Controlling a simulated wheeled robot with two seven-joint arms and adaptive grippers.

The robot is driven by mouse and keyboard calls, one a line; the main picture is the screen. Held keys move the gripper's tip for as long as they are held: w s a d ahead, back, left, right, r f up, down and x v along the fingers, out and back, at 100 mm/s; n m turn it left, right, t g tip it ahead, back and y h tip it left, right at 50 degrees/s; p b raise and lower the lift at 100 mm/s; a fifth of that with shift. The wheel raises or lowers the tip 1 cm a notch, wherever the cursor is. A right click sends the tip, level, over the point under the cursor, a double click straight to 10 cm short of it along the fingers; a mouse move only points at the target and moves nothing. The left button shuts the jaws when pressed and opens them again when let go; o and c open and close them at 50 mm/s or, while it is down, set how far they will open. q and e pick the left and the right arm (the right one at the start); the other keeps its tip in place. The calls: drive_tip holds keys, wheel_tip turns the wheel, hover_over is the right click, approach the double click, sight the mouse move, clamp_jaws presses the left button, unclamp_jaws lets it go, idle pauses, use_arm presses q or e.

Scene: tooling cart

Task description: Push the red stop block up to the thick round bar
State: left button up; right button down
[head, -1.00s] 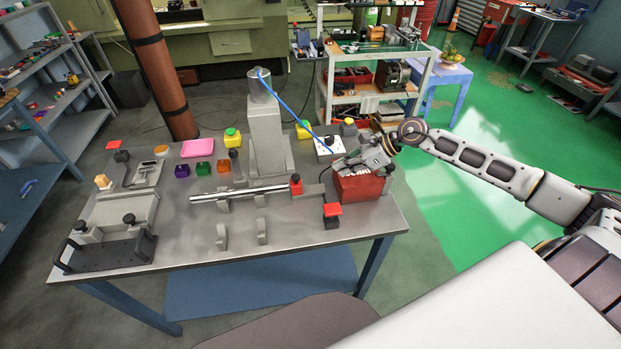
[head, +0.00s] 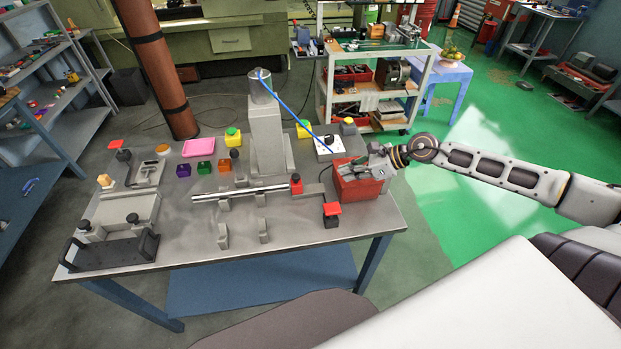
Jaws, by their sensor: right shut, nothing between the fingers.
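The thick round bar (head: 240,193) is a shiny silver rod lying across grey supports in the middle of the bench. The red stop block (head: 296,184) stands upright at the bar's right end, on a grey rail. Whether block and bar touch is too small to tell. My right gripper (head: 350,171) is shut and empty. It is over or in the red bin (head: 361,188), to the right of the stop block and apart from it; its fingertips are hard to make out. My left gripper is not in view.
A red-topped dark block (head: 332,212) stands at the bench's front right. A grey column (head: 266,135) with a blue hose rises behind the bar. A white box (head: 328,146) is behind the red bin. Small coloured blocks and a pink tray (head: 198,147) are at the back left.

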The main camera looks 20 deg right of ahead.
drive_tip(key=shift+w+a+f+b, duration=0.25)
drive_tip(key=shift+b, duration=0.1)
idle(0.6)
drive_tip(key=shift+b+x, duration=0.55)
drive_tip(key=shift+x, duration=0.2)
drive_tip(key=shift+f, duration=0.1)
drive_tip(key=shift+w+a+f+b, duration=0.3)
drive_tip(key=shift+w+a+f, duration=0.05)
drive_tip(key=shift+a+f, duration=0.05)
drive_tip(key=p, duration=0.1)
approach(299, 183)
drive_tip(key=shift+x, duration=2.5)
drive_tip(key=shift+w, duration=0.1)
